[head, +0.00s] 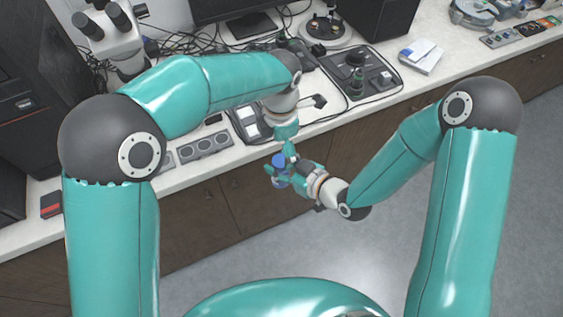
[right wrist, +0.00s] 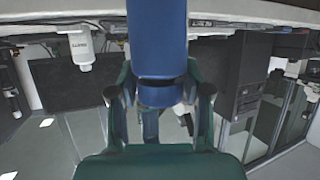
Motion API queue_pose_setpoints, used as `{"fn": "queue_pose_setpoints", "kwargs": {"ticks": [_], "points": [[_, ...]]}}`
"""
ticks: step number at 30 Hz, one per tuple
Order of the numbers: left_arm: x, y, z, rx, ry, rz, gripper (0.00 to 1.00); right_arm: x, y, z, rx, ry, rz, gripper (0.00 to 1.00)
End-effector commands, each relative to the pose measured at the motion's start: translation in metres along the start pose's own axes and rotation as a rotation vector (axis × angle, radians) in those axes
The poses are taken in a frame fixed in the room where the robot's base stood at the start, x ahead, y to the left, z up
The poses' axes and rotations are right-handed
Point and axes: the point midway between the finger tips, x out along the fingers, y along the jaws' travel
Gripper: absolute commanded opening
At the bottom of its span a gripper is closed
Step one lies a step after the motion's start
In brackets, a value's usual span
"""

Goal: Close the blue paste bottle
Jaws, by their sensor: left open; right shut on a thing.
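The blue paste bottle (head: 280,160) is in the fingers of my right gripper (head: 284,174), held in the air in front of the counter edge. In the right wrist view the blue bottle (right wrist: 157,40) runs down from the top edge to between the green fingers of my right gripper (right wrist: 158,92), with a narrower dark blue part at its lower end. My left gripper (head: 287,143) is open just above the bottle, with its fingers pointing down. I cannot tell whether it touches the bottle. The cap cannot be made out separately.
The white counter (head: 230,158) runs behind the grippers. It carries a grey device with three round dials (head: 205,145), a microscope (head: 108,35), a black tray with dark bottles (head: 358,75) and loose cables. The floor (head: 390,250) in front of the cabinets is clear.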

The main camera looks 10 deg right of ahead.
Motion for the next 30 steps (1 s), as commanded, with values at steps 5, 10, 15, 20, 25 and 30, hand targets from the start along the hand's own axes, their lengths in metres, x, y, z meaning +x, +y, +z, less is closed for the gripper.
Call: {"fn": "queue_pose_setpoints", "kwargs": {"ticks": [5,10,15,20,25,30], "points": [[-0.017,0.0,0.002,0.0,-0.005,0.002,0.97,0.0,0.0,-0.001,-0.001,0.001,0.001,0.0],[-0.049,0.001,0.002,-0.001,-0.006,0.004,0.97,0.0,0.0,-0.001,-0.001,0.001,0.0,0.0],[-0.083,0.001,0.002,0.001,-0.005,0.002,0.97,0.0,0.0,-0.001,-0.001,0.001,0.0,0.0],[-0.106,0.002,0.001,-0.001,-0.004,0.002,0.97,0.0,0.0,-0.001,-0.001,0.001,0.0,0.0],[-0.117,0.001,0.001,0.0,-0.001,0.0,0.97,0.0,0.0,-0.001,-0.001,0.001,0.0,0.0],[-0.118,0.001,0.0,0.0,-0.001,0.0,0.97,0.0,0.0,-0.001,-0.001,0.001,0.0,0.0]]}}
